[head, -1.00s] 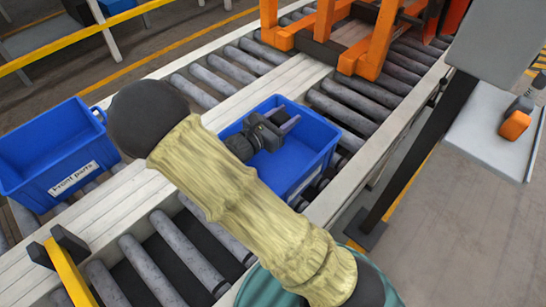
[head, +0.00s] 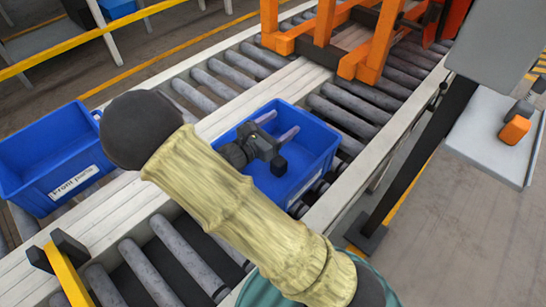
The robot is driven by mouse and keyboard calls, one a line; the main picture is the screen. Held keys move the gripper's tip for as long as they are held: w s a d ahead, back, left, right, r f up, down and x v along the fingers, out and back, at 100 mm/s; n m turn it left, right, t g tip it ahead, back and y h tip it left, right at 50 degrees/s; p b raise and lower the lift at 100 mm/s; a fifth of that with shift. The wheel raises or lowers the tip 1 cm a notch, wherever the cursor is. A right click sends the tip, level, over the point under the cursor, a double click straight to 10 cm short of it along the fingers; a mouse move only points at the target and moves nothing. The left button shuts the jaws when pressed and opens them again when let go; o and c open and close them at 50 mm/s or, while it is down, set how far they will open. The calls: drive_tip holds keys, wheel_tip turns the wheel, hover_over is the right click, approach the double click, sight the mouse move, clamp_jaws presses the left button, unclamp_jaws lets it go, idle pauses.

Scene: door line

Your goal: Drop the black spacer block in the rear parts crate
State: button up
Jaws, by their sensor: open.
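My gripper (head: 277,125) is over the blue crate (head: 318,150) on the roller conveyor in the middle of the head view. Its two grey fingers are apart and point toward the crate's far side, with nothing visible between them.
Orange metal frames (head: 365,45) stand on the conveyor at the back. A yellow bar (head: 68,275) is at the lower left. Bare rollers lie between.

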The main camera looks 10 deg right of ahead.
drive_tip(key=p+v, duration=0.1)
drive_tip(key=v, duration=1.4)
drive_tip(key=shift+s+a, duration=0.2)
drive_tip(key=shift+f, duration=0.1)
